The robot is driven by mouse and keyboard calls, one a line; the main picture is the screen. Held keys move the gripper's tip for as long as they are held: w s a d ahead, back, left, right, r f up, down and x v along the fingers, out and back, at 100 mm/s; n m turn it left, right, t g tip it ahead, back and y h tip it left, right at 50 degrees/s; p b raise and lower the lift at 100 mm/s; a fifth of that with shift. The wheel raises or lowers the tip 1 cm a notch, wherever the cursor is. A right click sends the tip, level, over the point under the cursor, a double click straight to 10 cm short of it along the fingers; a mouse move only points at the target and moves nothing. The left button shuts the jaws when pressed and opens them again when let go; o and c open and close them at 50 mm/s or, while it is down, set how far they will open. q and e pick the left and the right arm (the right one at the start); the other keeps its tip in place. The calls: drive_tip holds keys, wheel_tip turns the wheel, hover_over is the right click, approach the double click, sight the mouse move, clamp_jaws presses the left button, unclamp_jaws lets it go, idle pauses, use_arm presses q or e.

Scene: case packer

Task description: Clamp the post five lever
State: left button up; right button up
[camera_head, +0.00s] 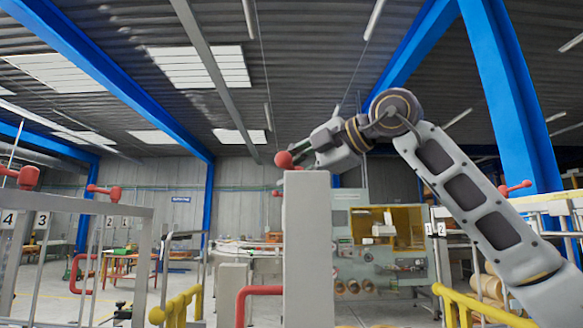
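A grey post (308,250) stands upright in the middle of the view. A red lever with a round knob (284,160) sits at its top left. No number shows on this post, so I cannot tell whether it is post five. My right arm comes in from the right, and my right gripper (308,148) is at the top of the post, just right of the red knob. It seems close to the knob, but I cannot tell whether it touches. Its fingers are small and overlap, so their opening is unclear. My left gripper is out of view.
Grey frames with number plates (41,220) and red levers (28,176) stand at the left. Another red lever (516,188) is at the right. Yellow rails (478,308) and a red bent bar (258,291) are low in front. A machine (385,250) stands behind.

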drive_tip(key=shift+w+a+f, duration=0.1)
drive_tip(key=shift+a, duration=0.05)
drive_tip(key=shift+c, duration=0.2)
clamp_jaws()
idle(0.4)
